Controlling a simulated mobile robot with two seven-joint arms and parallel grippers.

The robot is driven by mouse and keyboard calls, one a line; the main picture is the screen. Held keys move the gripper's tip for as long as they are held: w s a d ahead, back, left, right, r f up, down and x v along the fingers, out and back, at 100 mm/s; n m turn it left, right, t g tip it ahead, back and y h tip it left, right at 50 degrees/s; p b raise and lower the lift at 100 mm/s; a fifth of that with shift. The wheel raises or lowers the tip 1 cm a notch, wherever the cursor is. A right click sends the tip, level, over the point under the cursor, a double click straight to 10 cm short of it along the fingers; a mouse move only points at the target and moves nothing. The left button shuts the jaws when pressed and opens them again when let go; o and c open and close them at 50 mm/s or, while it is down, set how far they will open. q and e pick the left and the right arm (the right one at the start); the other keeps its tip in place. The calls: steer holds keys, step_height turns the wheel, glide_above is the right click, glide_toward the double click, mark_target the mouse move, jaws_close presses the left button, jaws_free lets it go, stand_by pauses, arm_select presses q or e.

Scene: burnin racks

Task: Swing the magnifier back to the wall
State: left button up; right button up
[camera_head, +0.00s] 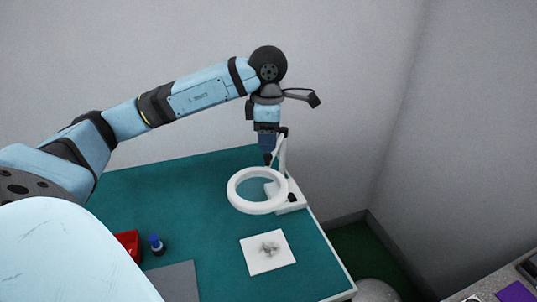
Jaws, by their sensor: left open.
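The magnifier is a white ring (233,190) on a white jointed arm (281,158), with a clamp base at the right edge of the green-topped table (190,218). The ring hangs above the table near its far right part. My left gripper (268,158) points down just behind the ring's far rim, close to the magnifier's arm. It is open. Whether it touches the magnifier arm cannot be told. My right gripper is not in view.
A white square tile (254,262) with small grey pieces lies in front of the ring. A red bin (128,240), a blue-capped bottle (156,244) and a grey mat (174,280) are at the left. Walls stand behind and to the right. Another surface (490,288) is at lower right.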

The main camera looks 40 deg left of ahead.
mark_target(268, 155)
arm_select(q)
step_height(268, 155, down, 6)
steer(key=shift+r, duration=0.1)
jaws_close()
stand_by(0.4)
